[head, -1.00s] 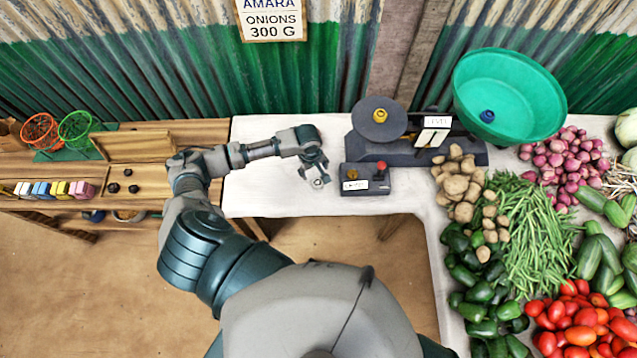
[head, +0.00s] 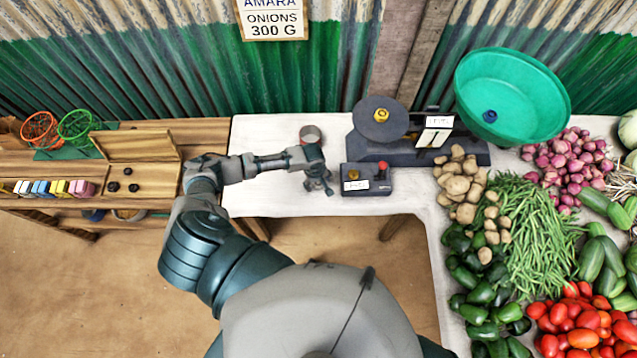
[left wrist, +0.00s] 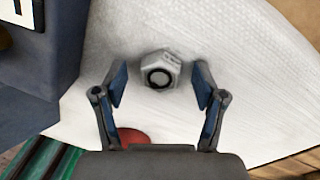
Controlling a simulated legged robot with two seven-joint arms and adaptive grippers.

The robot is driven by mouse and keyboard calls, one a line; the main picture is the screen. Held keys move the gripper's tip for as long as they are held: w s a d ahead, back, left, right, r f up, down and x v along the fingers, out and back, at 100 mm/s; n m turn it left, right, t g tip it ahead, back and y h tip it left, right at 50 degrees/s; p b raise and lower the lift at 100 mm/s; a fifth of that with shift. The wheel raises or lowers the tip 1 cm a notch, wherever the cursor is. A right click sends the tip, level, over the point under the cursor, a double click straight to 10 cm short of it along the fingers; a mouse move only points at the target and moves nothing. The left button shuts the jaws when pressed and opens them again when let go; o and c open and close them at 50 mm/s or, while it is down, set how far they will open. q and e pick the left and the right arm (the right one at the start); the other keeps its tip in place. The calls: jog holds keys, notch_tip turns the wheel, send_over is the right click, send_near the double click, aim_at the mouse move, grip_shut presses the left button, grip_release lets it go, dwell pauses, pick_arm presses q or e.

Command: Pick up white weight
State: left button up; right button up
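The white weight (left wrist: 159,70) is a small faceted block with a dark ring on top, standing on the white tabletop (left wrist: 230,60) in the left wrist view. My left gripper (left wrist: 160,86) is open, with one finger on each side of the weight and a visible gap to both. In the head view my left gripper (head: 318,185) points down over the table, and the weight is hidden under it or too small to tell. My right gripper is not in view.
A dark box (head: 362,184) with a label and a red knob stands just right of the gripper. A round tin (head: 310,134) stands behind it. The balance scale (head: 455,152) with its green pan (head: 520,95) is at back right. Tabletop to the left is clear.

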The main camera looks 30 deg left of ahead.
pick_arm(q)
jog(key=c, duration=1.2)
jog(key=shift+a, duration=0.1)
grip_shut()
